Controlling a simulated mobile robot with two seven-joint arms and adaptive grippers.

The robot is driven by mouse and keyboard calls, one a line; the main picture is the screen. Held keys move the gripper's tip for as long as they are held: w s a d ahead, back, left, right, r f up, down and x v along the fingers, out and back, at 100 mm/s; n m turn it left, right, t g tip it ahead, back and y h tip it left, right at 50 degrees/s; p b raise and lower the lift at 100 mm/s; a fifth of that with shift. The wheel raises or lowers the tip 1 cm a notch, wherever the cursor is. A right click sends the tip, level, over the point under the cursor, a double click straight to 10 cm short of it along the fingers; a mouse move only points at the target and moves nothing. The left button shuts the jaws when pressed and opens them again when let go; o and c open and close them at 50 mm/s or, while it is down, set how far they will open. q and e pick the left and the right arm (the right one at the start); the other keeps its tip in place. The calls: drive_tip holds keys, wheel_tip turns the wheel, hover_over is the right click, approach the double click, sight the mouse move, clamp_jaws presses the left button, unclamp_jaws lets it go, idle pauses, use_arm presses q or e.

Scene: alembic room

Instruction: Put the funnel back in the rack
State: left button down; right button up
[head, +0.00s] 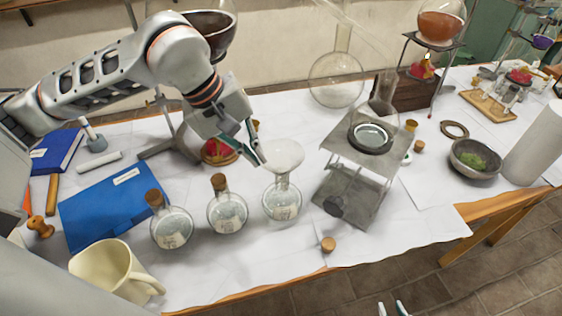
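A clear glass funnel (284,155) sits upright with its stem in the neck of the right-hand of three round flasks (282,204). My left gripper (262,159) reaches down from the upper left, with its teal-lined fingertips at the funnel's left rim. The fingertips lie close together, and I cannot tell whether they grip the rim. A grey two-level metal stand (345,190), possibly the rack, stands right of the funnel, with a black ring (371,138) and glassware on top. My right gripper (391,309) shows only its fingertips at the bottom edge, apart and empty.
Two corked flasks (171,227) (227,212) stand left of the funnel's flask. A cream mug (112,270) and blue folder (115,205) are at left. A loose cork (328,244) lies near the front edge. A mortar (474,160) and white cylinder (537,145) stand at right.

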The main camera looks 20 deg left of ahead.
use_arm(q)
wheel_tip(320, 180, up, 12)
drive_tip(key=p, duration=0.7)
idle(1.4)
